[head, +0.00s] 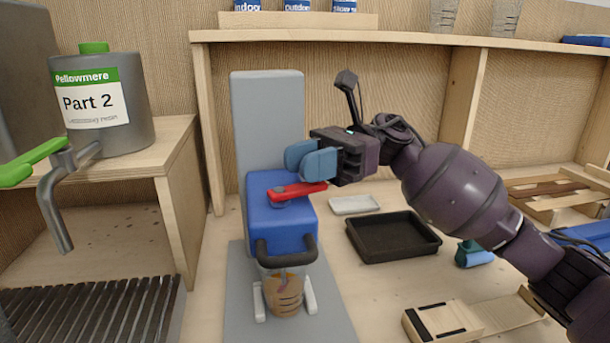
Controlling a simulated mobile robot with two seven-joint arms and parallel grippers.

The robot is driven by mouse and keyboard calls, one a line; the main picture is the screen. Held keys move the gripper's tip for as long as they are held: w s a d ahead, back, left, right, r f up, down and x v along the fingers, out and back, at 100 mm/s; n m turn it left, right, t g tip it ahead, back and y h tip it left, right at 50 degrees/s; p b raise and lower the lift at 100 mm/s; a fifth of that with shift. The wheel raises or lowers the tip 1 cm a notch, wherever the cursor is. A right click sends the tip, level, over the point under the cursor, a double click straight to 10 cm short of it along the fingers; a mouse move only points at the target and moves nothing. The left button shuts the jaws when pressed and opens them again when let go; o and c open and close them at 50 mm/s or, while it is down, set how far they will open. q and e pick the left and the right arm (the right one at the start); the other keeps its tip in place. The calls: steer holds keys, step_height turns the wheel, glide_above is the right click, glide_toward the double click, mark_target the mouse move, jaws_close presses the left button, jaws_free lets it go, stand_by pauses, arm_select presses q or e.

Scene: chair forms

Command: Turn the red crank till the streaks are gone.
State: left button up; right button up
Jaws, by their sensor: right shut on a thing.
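The red crank (290,192) sits on top of a blue mixer head (284,230) on a grey stand. My right gripper (318,163) comes in from the right and is shut on the crank's right end, with its blue fingers covering part of it. Below the head, a clear cup (284,293) holds a tan mix with a darker purplish streak showing in it. My left gripper is not in view.
A black tray (393,236) and a small pale tray (355,204) lie right of the mixer. A Part 2 drum (103,110) with a green-handled tap (55,185) stands at left. A shelf (400,40) runs above.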

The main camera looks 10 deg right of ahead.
steer(key=shift+w+n+g+h+b, duration=0.15)
steer(key=shift+n+g+h+b, duration=0.3)
steer(key=shift+g, duration=0.25)
steer(key=o, duration=0.9)
steer(key=shift+a, duration=0.1)
steer(key=v, duration=1.1)
steer(key=shift+b, duration=0.4)
